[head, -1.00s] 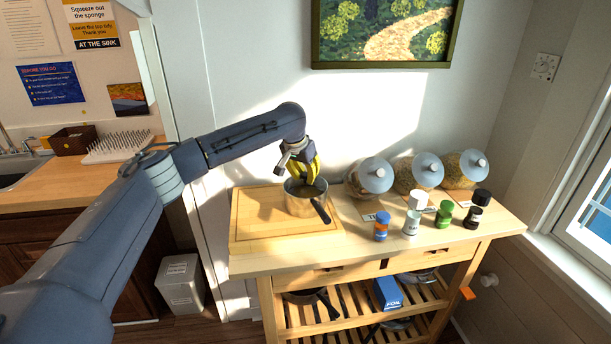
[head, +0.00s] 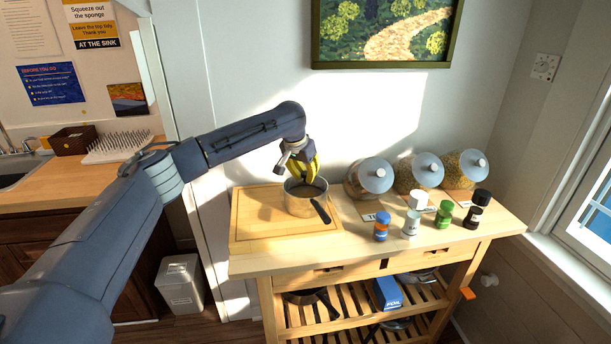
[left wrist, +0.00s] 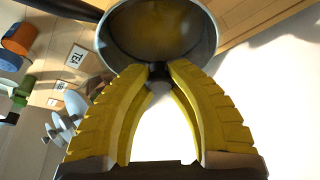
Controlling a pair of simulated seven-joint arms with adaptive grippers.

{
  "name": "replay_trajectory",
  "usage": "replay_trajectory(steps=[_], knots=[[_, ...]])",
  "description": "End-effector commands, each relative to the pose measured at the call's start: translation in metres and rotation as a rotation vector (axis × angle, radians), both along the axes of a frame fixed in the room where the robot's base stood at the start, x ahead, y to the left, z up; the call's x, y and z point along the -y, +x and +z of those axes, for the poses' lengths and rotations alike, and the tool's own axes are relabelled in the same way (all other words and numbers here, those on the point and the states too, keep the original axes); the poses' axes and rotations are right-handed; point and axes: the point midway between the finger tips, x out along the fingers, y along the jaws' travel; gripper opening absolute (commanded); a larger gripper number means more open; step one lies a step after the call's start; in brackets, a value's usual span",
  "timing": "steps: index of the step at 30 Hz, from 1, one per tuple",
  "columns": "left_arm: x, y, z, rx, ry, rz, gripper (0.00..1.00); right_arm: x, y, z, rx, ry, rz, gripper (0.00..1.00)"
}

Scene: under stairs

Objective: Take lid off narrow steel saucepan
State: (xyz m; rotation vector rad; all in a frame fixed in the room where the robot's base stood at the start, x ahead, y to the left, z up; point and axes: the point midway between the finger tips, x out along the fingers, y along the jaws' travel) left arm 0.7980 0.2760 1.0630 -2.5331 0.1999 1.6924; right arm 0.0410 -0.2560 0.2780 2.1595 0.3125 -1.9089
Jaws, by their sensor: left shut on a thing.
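The narrow steel saucepan (head: 300,207) stands upright on the wooden cutting board (head: 262,228), its dark handle (head: 320,211) pointing toward the front right. My left gripper (head: 306,182), with yellow fingers, is over the pan's mouth. In the left wrist view, the fingertips (left wrist: 158,70) are shut on a small dark knob, taken as that of the lid (left wrist: 150,35). Its round steel face shows within the grey rim, partly cut off by the picture's top edge. Whether the lid sits fully on the pan cannot be told. My right gripper is out of view.
Several glass jars with grey lids (head: 376,176) lean by the wall right of the pan. Small shakers, one blue and orange (head: 381,226), one green (head: 444,213), stand in front of them. The cutting board's front left is clear.

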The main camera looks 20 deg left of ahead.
Motion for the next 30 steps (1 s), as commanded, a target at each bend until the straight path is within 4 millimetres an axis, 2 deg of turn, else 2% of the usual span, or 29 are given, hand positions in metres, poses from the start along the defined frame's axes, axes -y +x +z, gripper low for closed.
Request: replay_trajectory(steps=[18,30], knots=[[0.0,0.0,0.019,0.001,0.0,0.0,0.0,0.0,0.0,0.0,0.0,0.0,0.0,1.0],[0.0,0.0,0.021,0.002,0.0,0.0,0.0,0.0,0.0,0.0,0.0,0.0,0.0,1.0]])
